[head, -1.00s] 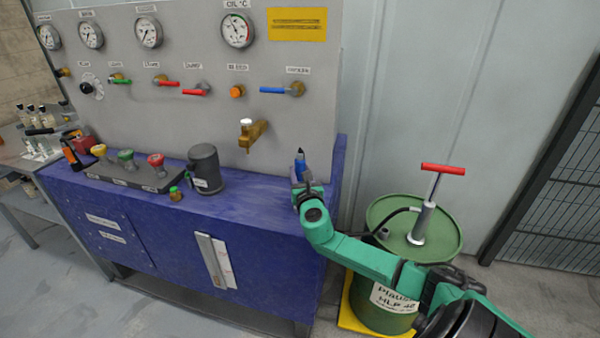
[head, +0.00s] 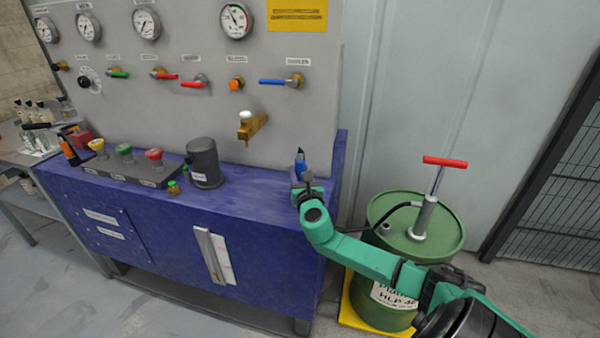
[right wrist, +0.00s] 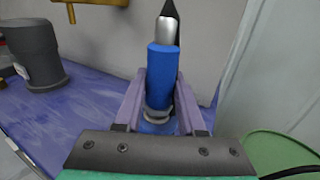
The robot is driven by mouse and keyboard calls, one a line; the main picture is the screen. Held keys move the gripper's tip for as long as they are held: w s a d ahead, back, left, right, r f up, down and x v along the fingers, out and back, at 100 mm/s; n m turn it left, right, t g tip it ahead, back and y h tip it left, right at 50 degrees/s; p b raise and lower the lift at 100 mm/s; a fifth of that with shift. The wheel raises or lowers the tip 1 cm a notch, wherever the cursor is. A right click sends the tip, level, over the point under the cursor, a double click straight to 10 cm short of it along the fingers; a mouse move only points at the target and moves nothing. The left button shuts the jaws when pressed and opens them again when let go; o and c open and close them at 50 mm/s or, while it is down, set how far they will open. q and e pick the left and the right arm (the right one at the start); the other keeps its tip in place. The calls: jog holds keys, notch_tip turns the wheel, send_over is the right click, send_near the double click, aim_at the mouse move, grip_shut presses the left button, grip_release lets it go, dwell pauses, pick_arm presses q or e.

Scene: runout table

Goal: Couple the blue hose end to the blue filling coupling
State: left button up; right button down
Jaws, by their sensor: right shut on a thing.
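A blue sleeve with a silver collar and a black tip, which looks like the blue hose end (head: 300,163), stands upright at the right end of the blue bench. In the right wrist view the blue sleeve (right wrist: 162,75) is between the two fingers of my right gripper (right wrist: 160,100), which is shut on it. A grey ring and a blue round part show just below the sleeve; I cannot tell whether they are a holder or the blue filling coupling. In the head view my right gripper (head: 306,182) partly hides this spot. My left gripper is not in view.
A brass tap (head: 252,126) juts from the panel behind. A grey cylinder (head: 204,164) and a block with yellow, green and red caps (head: 125,165) stand farther left on the bench. A green drum (head: 380,262) with a red-handled pump stands right, under my arm.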

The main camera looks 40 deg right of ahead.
jog(key=shift+f+b, duration=0.45)
jog(key=shift+f, duration=0.15)
jog(key=shift+c, duration=2.1)
grip_release()
jog(key=v, duration=1.4)
jog(key=shift+s+a, duration=0.2)
jog(key=shift+s, duration=0.05)
